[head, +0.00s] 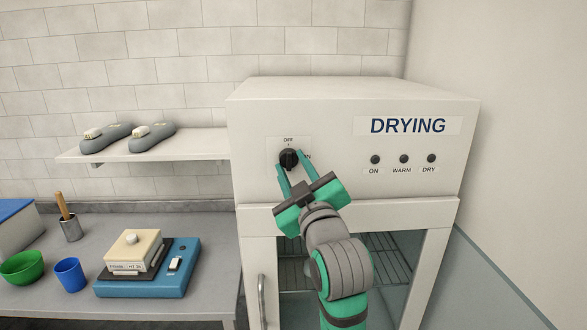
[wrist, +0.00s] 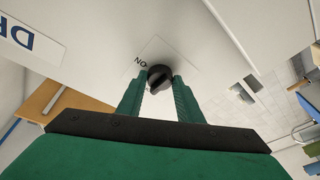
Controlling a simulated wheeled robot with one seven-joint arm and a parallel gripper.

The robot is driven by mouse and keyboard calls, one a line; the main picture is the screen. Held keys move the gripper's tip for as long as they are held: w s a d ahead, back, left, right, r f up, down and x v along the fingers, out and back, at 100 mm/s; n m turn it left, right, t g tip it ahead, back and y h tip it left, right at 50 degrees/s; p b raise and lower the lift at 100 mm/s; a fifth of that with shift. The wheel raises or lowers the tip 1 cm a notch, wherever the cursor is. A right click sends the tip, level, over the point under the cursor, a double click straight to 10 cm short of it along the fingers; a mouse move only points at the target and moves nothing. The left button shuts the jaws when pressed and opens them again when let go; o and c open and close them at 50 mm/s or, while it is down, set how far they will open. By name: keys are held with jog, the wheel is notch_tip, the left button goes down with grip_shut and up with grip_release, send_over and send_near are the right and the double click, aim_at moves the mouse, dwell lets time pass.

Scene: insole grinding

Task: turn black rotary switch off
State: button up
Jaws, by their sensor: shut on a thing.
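The black rotary switch (head: 288,157) is a round knob on the front panel of the white drying cabinet (head: 330,104). A label with OFF stands above it, and the end of ON shows at its right. My gripper (head: 290,168) reaches up to the knob, one green finger on each side, and is shut on it. In the wrist view the knob (wrist: 159,77) sits between the fingertips of my gripper (wrist: 160,83), with ON to its left; the OFF mark is not visible there. The knob's exact pointer direction is hard to tell.
Three dark indicator lamps (head: 403,159) marked ON, WARM and DRY are right of the knob. The cabinet's glass door with a handle (head: 262,300) is below. A shelf (head: 190,145) with two insole-like grey pieces and a counter (head: 215,270) with cups and a scale stand left.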

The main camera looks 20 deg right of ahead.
jog(key=shift+f+n, duration=0.1)
jog(key=shift+n, duration=0.2)
jog(key=o, duration=1)
jog(key=shift+o, duration=0.2)
jog(key=shift+s, duration=0.1)
jog(key=v, duration=1)
jog(key=shift+s, duration=0.35)
